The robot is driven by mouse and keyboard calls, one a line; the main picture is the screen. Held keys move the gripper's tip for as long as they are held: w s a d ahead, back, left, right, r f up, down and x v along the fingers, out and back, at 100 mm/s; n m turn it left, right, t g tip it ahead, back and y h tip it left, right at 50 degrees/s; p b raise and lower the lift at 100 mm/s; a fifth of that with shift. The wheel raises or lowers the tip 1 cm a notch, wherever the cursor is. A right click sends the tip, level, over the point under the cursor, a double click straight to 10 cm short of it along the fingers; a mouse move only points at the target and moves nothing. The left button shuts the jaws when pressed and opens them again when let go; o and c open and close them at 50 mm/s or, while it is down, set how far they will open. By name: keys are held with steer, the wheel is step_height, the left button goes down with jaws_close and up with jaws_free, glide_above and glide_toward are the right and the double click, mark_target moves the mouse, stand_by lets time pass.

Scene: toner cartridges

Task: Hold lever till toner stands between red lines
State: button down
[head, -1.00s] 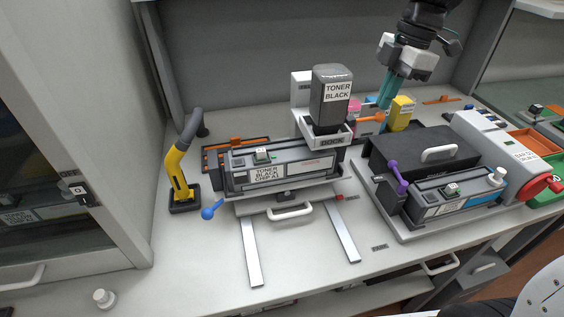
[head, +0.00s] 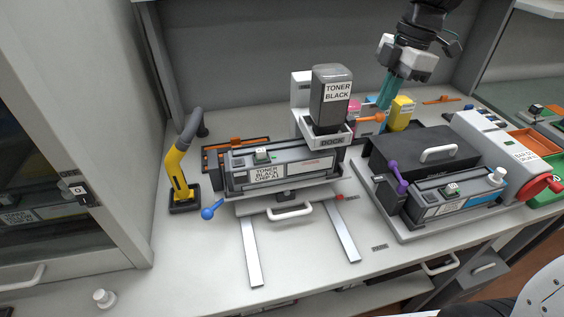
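The black toner bottle (head: 331,105) stands neck down in the white dock (head: 333,141). The cartridge labelled TONER BLACK CHIP A1 (head: 285,172) lies beneath the dock's front. An orange lever (head: 366,119) sticks out from the dock's right side. My gripper (head: 383,106) points down with its teal fingertips at the lever's outer end. The fingers overlap in this view, so I cannot tell whether they are shut or grip the lever. The bottle's top looks lighter than its lower part. The red lines are too small to make out.
A yellow-grey hose tool (head: 181,178) stands left of the cartridge. Yellow (head: 403,110) and pink bottles stand behind the lever. A black box with a white handle (head: 438,153) and a second cartridge (head: 458,196) are at right.

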mark_target(382, 113)
steer(key=shift+f, duration=1.95)
stand_by(6.0)
